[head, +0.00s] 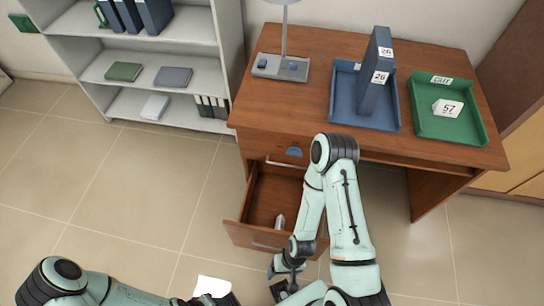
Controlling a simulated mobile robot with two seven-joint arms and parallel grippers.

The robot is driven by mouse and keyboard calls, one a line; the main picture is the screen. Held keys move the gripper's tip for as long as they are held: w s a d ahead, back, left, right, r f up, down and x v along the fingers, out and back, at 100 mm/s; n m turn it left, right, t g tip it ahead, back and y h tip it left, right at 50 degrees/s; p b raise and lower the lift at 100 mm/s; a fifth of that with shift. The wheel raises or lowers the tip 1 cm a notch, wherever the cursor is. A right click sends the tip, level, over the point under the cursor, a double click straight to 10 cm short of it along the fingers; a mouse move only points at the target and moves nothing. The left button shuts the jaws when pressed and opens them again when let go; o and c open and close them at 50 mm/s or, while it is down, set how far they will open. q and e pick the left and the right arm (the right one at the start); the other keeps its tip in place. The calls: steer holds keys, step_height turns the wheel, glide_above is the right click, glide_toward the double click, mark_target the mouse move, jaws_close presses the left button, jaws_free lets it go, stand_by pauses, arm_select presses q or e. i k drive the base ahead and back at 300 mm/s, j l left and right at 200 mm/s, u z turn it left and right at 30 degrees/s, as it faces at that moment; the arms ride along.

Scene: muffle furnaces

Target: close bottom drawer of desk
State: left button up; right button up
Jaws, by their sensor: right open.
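The brown wooden desk (315,93) stands at the centre right in the head view. Its bottom drawer (262,238) is pulled out toward me, with a pale handle on its front. A small pale object (279,221) lies inside. My right gripper (277,281) is open and empty, low in front of the drawer front's right part. My right arm hides the drawer's right side. My left arm crosses the lower left corner. Its dark wrist end is cut by the bottom edge, and its fingers do not show.
The upper drawer (282,150) looks shut. On the desk are a lamp (281,66), a blue tray (341,98) with a binder (374,82), and a green tray (456,127). A white shelf (197,65) stands at the back left. A white patch (212,286) shows low down. The tiled floor left of the drawer is clear.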

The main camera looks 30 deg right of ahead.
mark_target(272, 192)
steer(key=k+l+z, duration=0.15)
steer(key=k+l, duration=0.15)
steer(key=k, duration=0.25)
steer(key=k+l+z, duration=0.15)
steer(key=k+l, duration=0.2)
steer(key=k, duration=0.25)
steer(key=i+l+z, duration=0.15)
steer(key=z, duration=0.15)
